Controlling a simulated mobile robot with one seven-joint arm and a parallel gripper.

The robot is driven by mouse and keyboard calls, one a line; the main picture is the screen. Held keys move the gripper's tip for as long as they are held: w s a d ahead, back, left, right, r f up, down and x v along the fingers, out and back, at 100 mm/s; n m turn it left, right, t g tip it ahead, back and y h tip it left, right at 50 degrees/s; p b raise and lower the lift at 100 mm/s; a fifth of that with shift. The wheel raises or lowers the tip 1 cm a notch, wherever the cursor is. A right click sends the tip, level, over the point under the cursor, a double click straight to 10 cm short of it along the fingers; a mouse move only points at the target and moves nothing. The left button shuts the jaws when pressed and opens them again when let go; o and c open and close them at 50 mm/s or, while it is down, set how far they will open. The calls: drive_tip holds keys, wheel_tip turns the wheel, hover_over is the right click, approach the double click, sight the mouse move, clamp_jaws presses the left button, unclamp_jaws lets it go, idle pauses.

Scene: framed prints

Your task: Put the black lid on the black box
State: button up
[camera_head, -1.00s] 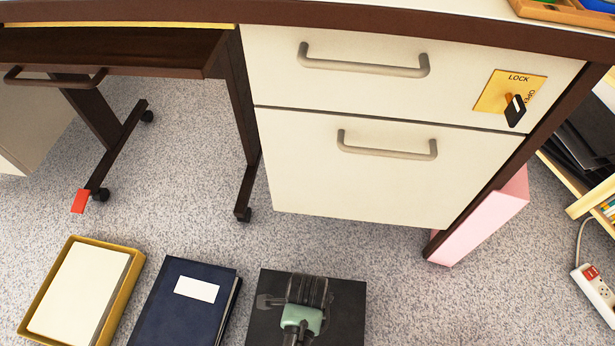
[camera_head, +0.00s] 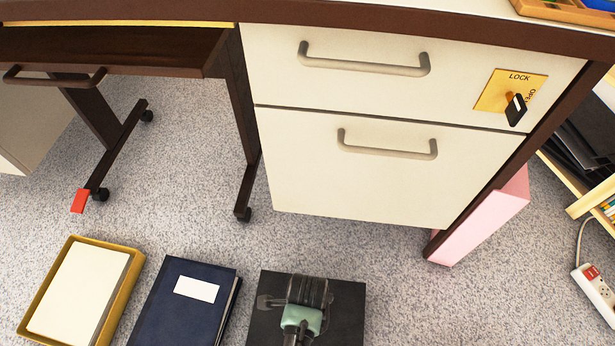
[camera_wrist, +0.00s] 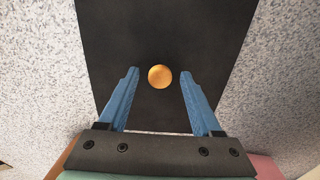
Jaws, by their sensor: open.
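A flat black surface (camera_wrist: 165,35) with a round gold knob (camera_wrist: 160,77) fills the middle of the wrist view. It looks like the black lid. My gripper (camera_wrist: 160,74) is open, with one blue finger on each side of the knob and a gap on both sides. In the head view the black square (camera_head: 347,312) lies at the bottom centre, under my gripper, which hides its middle and the knob. I cannot tell whether a separate black box lies beneath it, and no other black box shows clearly.
A dark blue binder (camera_head: 180,315) lies left of the black square, and a yellow tray (camera_head: 133,275) with a cream pad is farther left. A white drawer cabinet (camera_head: 350,185) stands behind. A pink block (camera_head: 480,225) and a power strip (camera_head: 597,292) are at right. Speckled floor is clear between.

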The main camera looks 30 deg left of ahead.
wheel_tip(320, 180, up, 13)
drive_tip(key=p, duration=0.8)
drive_tip(key=shift+f, duration=0.15)
